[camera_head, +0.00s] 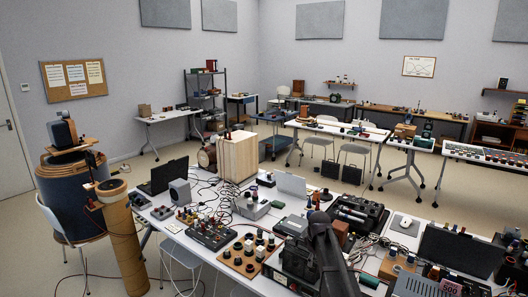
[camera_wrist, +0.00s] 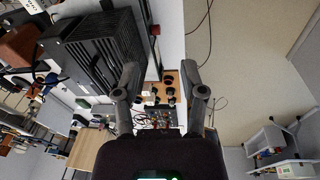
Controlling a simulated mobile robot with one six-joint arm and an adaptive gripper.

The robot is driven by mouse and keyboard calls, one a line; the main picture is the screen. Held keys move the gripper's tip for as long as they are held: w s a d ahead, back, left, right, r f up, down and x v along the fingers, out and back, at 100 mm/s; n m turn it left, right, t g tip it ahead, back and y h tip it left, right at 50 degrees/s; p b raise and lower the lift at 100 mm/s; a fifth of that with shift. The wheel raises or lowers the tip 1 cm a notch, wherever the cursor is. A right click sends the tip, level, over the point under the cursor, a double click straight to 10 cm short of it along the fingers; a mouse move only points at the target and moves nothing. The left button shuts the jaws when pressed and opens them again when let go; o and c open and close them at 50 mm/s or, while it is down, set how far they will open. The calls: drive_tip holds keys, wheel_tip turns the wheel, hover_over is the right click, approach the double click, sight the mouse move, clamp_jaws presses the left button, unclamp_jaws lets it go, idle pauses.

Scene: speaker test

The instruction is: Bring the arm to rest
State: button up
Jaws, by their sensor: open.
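My gripper (camera_wrist: 160,67) shows in the wrist view with its two dark fingers spread wide apart. Nothing is between the fingertips, and neither finger appears to hold anything. In the head view a dark arm link of mine rises from the bottom edge, right of centre, over the near table (camera_head: 222,262). The fingers cannot be made out clearly there. Beyond the fingers in the wrist view lies a wooden board with dark knobs (camera_wrist: 168,88); the same board shows in the head view (camera_head: 243,262), left of my arm.
A black ribbed device (camera_wrist: 95,45) is close beside the left finger in the wrist view. The near table is crowded with a laptop (camera_head: 168,176), a wooden cabinet (camera_head: 238,157) and cables. A tall cardboard tube (camera_head: 124,240) stands at left. Open floor (camera_wrist: 245,60) lies right in the wrist view.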

drive_tip(key=s+f+m+b, duration=0.2)
drive_tip(key=s+f+m, duration=0.1)
drive_tip(key=s, duration=0.5)
drive_tip(key=s+a+f+m+g+b, duration=0.1)
drive_tip(key=s+f+m+b, duration=0.2)
drive_tip(key=s, duration=0.6)
drive_tip(key=s+f+m+b, duration=0.3)
drive_tip(key=s, duration=0.5)
drive_tip(key=shift+s+a+m+g, duration=0.2)
drive_tip(key=shift+s+m+g, duration=0.05)
drive_tip(key=shift+m+g, duration=0.05)
drive_tip(key=shift+c, duration=0.3)
idle(0.3)
